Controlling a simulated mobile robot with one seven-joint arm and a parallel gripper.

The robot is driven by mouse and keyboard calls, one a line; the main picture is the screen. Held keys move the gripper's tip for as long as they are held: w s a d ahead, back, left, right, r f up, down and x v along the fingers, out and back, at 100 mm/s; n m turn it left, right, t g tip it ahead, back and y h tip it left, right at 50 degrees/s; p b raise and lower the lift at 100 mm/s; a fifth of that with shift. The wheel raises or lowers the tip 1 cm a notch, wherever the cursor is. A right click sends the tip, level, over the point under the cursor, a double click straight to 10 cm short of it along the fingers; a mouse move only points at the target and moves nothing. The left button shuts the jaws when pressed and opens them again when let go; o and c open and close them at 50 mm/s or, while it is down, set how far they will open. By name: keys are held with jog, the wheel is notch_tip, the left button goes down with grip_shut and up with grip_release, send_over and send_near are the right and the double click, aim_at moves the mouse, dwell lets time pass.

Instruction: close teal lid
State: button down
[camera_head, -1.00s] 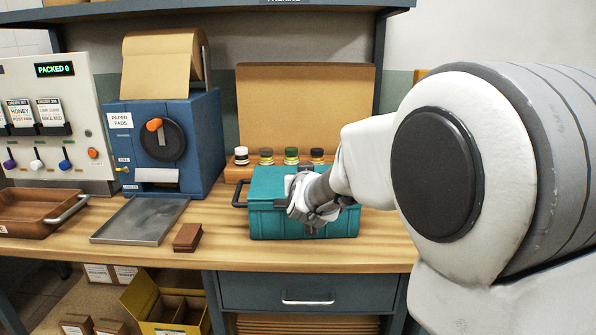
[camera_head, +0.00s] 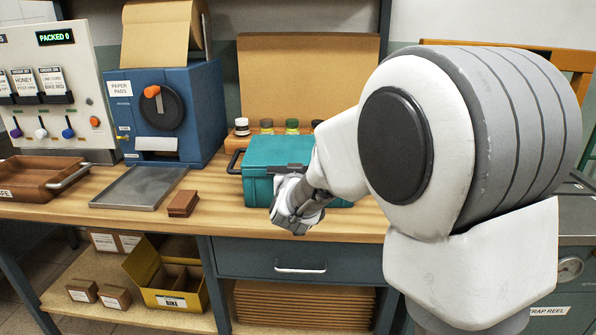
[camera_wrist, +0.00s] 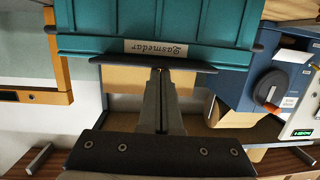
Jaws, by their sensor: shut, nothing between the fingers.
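The teal box (camera_head: 258,187) stands on the wooden bench, with a black handle on its left side. Its teal lid (camera_head: 275,150) looks flat over the top; my arm hides the right part, so I cannot tell whether it is fully closed. My gripper (camera_head: 292,226) is shut and empty, in front of the box and low beside its front face. In the wrist view the gripper (camera_wrist: 160,75) points at a dark bar (camera_wrist: 150,64) along the edge of a ribbed teal panel (camera_wrist: 215,25) with a name label. I cannot tell whether the fingertips touch it.
Several small jars (camera_head: 291,126) stand behind the box. A grey metal tray (camera_head: 140,187), a brown block (camera_head: 183,203) and a brown tray (camera_head: 30,177) lie to the left. The blue paper pad machine (camera_head: 165,115) stands behind them. The bench front edge is below my gripper.

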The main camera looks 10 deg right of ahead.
jog(key=f, duration=0.2)
jog(key=shift+s+a+f, duration=0.1)
jog(key=shift+s+f, duration=0.15)
jog(key=shift+f, duration=0.1)
notch_tip(320, 180, up, 6)
jog(key=p, duration=0.2)
jog(key=s+f, duration=0.6)
jog(key=s, duration=0.1)
jog(key=s+d+r+n+g+y, duration=0.15)
jog(key=s+g, duration=0.35)
jog(key=s, duration=1.1)
jog(key=s+d+r+g+y, duration=0.1)
jog(key=s+d+r+g, duration=0.3)
jog(key=s, duration=1.1)
notch_tip(320, 180, up, 19)
jog(key=a+g+p, duration=0.1)
jog(key=p, duration=2.1)
jog(key=shift+w+a+r, duration=0.15)
jog(key=shift+a+r, duration=0.05)
jog(key=shift+a, duration=0.05)
